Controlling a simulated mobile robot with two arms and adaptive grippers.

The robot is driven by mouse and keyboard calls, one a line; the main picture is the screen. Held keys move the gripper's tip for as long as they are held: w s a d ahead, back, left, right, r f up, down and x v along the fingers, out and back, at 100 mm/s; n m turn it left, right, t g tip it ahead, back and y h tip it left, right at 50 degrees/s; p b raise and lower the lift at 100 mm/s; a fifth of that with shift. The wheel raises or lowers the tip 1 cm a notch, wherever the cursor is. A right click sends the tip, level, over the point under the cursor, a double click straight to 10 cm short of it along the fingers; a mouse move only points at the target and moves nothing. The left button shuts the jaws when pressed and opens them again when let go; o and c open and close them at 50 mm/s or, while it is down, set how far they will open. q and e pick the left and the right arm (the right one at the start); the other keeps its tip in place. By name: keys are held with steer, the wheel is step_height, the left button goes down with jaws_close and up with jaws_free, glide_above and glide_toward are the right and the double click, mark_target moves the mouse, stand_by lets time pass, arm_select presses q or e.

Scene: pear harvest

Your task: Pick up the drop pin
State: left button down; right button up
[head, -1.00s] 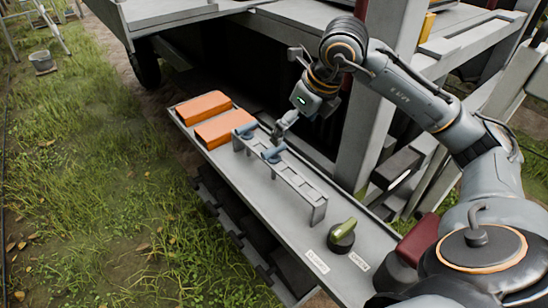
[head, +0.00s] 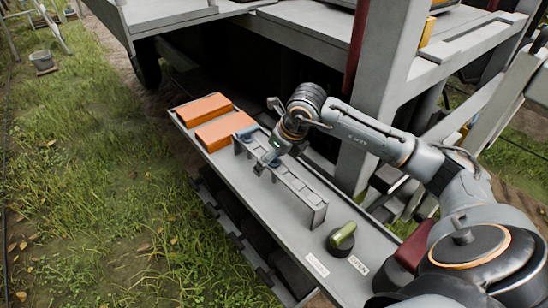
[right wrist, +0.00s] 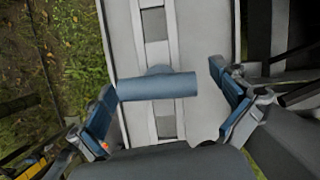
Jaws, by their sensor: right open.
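Two blue T-handled pins stand in a raised grey rack (head: 300,193) on the long grey shelf. The far pin (head: 246,132) shows its handle at the rack's far end. My right gripper (head: 266,163) is over the rack at the nearer pin, largely hiding it in the head view. In the right wrist view, that drop pin's blue handle (right wrist: 160,86) lies crosswise between the spread fingers, above the slotted rack. Its left end is close to the left finger; a wider gap is at the right finger. I cannot tell whether it touches. My left gripper is not in view.
Two orange blocks (head: 205,109) lie at the shelf's far end. A green-handled knob (head: 342,236) and small labels are at its near end. A grey post (head: 368,110) and the platform stand right of the shelf; grass is on the left.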

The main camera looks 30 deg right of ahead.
steer(key=shift+f, duration=0.2)
steer(key=c, duration=1.2)
steer(key=shift+r, duration=0.1)
